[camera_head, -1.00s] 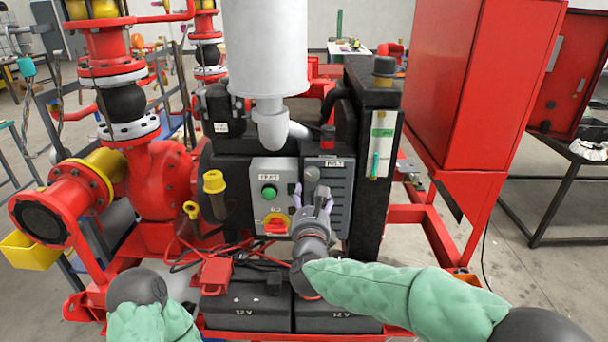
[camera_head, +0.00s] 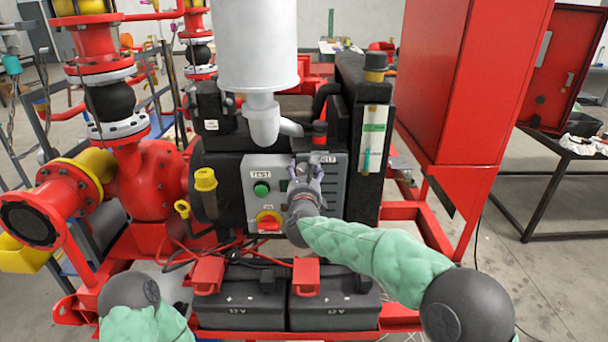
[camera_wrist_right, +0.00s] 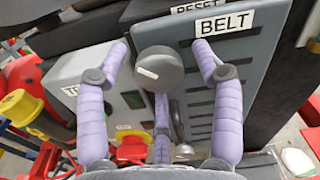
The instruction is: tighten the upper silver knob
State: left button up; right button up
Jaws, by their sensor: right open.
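A round grey knob with a white mark (camera_wrist_right: 160,72) stands out from the grey control panel in the right wrist view, by the BELT label. I cannot tell for sure that it is the upper silver knob. In the head view my right gripper (camera_head: 307,175) is at the panel and hides most of the knob area. In the right wrist view my right gripper (camera_wrist_right: 160,58) is open. Two purple fingers stand left and right of the knob with gaps, and a third shows below it. My left gripper is out of view.
A green button (camera_head: 261,189) and a red switch on a yellow plate (camera_head: 268,222) sit just left of my right gripper. Two black batteries (camera_head: 240,305) with red terminal covers lie below. A grey cylinder (camera_head: 257,50) hangs above. A red cabinet (camera_head: 470,80) stands right.

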jog(key=c, duration=1.1)
jog(key=shift+c, duration=0.2)
